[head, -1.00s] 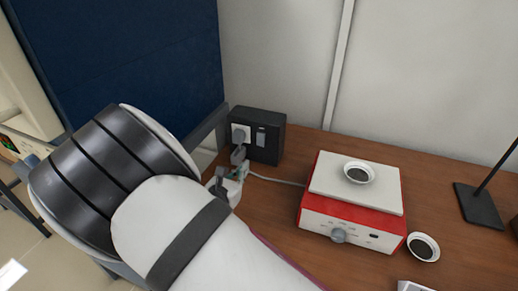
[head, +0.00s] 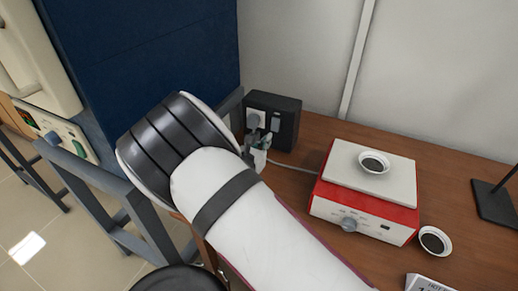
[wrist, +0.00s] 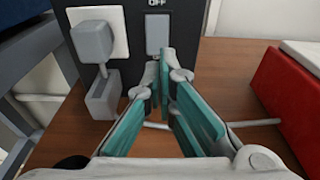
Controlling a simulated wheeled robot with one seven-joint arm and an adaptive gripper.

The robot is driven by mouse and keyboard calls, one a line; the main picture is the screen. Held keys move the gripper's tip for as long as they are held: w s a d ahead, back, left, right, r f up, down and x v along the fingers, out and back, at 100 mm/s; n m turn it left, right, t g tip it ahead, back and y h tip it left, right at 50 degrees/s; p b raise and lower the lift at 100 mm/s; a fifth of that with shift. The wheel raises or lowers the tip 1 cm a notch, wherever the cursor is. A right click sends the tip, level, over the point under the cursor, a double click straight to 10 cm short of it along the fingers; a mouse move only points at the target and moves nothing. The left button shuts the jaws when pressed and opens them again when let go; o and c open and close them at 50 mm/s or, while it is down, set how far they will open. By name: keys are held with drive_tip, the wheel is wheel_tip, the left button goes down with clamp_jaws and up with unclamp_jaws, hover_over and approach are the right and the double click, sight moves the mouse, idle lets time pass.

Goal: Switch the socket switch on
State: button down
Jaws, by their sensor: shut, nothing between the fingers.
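The black socket box (head: 287,104) stands at the back of the wooden bench against the wall. Its grey switch (wrist: 157,34) is on the front face, with "OFF" printed above it in the wrist view. The switch also shows in the head view (head: 276,122). A grey plug (wrist: 93,42) sits in the white socket plate left of the switch. My gripper (wrist: 160,62) is shut and empty, its teal fingertips just below the switch's lower edge; whether they touch the box cannot be told. In the head view my arm partly hides the gripper (head: 264,143).
A red and white hotplate (head: 365,195) stands right of the socket box, with a small dish (head: 373,162) on top. Another dish (head: 434,241) is beside it. A grey cord (wrist: 255,123) runs across the bench. A blue cabinet (head: 140,60) is at left.

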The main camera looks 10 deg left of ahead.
sight(275, 130)
drive_tip(key=shift+x, duration=2.8)
